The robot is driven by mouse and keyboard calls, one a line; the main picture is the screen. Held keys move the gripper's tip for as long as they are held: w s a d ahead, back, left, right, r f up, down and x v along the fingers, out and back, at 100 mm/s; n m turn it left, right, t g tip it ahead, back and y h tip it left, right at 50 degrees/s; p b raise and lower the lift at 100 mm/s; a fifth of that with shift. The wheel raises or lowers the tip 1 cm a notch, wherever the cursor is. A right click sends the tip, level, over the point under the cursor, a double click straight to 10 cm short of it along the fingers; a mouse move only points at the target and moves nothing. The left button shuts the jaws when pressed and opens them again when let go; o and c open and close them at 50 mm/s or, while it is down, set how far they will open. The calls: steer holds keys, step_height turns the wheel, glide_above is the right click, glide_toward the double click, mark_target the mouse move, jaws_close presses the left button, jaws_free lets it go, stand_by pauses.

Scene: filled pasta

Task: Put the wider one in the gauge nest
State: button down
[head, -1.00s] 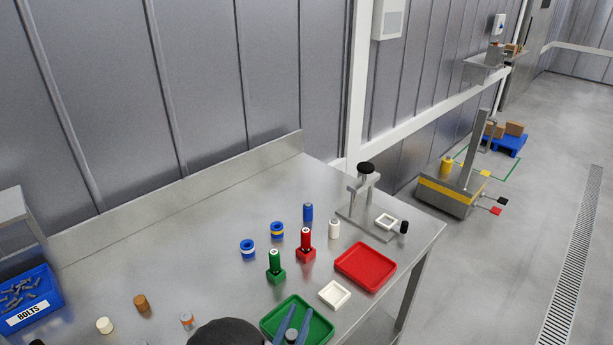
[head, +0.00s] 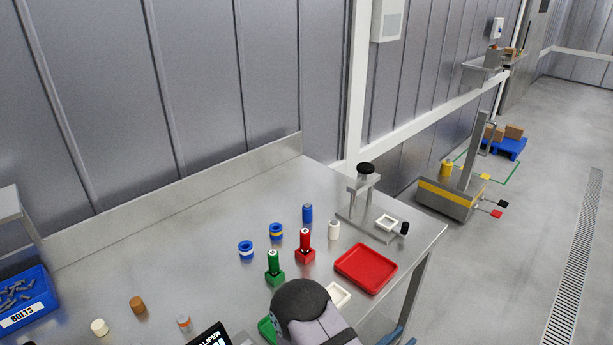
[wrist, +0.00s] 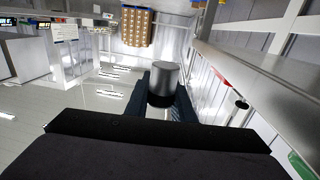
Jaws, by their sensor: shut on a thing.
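My gripper (wrist: 164,103) is shut on a grey cylinder (wrist: 164,77) with a darker lower band, seen between the dark fingers in the wrist view. In the head view only blue fingertips of my gripper (head: 399,336) show at the bottom edge, off the table's front right side; the cylinder is not visible there. The gauge stand (head: 364,190) with a black knob stands at the table's back right. A white square frame (head: 377,225) lies on its base, empty; I take it as the gauge nest. My gripper is in front of it and apart from it.
My arm partly covers a green tray (head: 265,328).

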steer(key=a+n+t+y, duration=0.4)
steer(key=a+y, duration=0.1)
steer(key=a, duration=0.2)
steer(key=shift+n+y, duration=0.3)
steer(key=shift+r, duration=0.1)
